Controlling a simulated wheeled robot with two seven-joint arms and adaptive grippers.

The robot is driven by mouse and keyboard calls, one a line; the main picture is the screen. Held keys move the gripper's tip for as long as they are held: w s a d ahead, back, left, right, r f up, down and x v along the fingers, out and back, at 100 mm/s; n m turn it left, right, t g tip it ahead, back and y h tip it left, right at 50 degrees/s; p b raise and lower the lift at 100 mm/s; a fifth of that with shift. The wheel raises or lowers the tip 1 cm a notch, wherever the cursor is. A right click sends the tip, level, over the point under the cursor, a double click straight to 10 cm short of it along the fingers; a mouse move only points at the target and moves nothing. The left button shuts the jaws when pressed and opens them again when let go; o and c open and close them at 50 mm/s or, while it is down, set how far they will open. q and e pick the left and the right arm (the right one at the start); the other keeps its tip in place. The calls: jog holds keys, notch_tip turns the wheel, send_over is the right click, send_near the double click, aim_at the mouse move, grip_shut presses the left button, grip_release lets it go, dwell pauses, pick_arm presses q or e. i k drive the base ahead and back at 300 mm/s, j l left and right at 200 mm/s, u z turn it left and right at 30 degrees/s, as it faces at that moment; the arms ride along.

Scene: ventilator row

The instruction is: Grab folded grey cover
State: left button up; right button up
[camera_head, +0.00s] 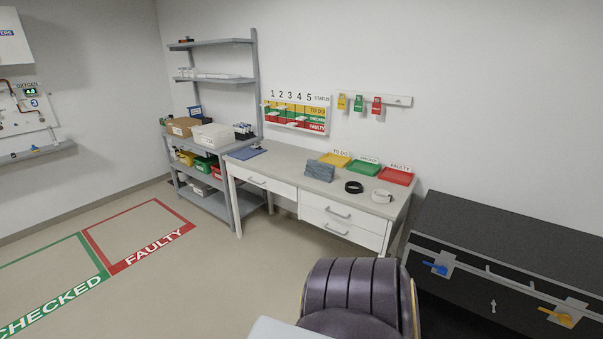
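A folded grey-blue cover (320,171) lies on the light worktop of the desk (285,172), a little right of its middle. It looks like a stack of folded cloth, in front of the yellow tray. Neither of my grippers is in view. Nothing is seen touching the cover.
Yellow (336,160), green (363,167) and red (396,176) trays line the desk's back. A black ring (354,187) and a white ring (382,196) lie right of the cover. A black chest (500,265) stands at right.

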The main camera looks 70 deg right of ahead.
aim_at(320, 171)
jog(key=i+j+u, duration=0.15)
jog(key=i, duration=0.15)
jog(key=i+z, duration=1.1)
jog(key=i+l+z, duration=0.1)
jog(key=i+z, duration=0.45)
jog(key=z, duration=0.3)
jog(key=i+z, duration=1.05)
jog(key=z, duration=0.15)
jog(key=i+z, duration=0.2)
jog(key=z, duration=0.25)
jog(key=i+j+z, duration=0.1)
jog(key=i+z, duration=0.2)
jog(key=i+j+z, duration=0.2)
jog(key=i+z, duration=0.15)
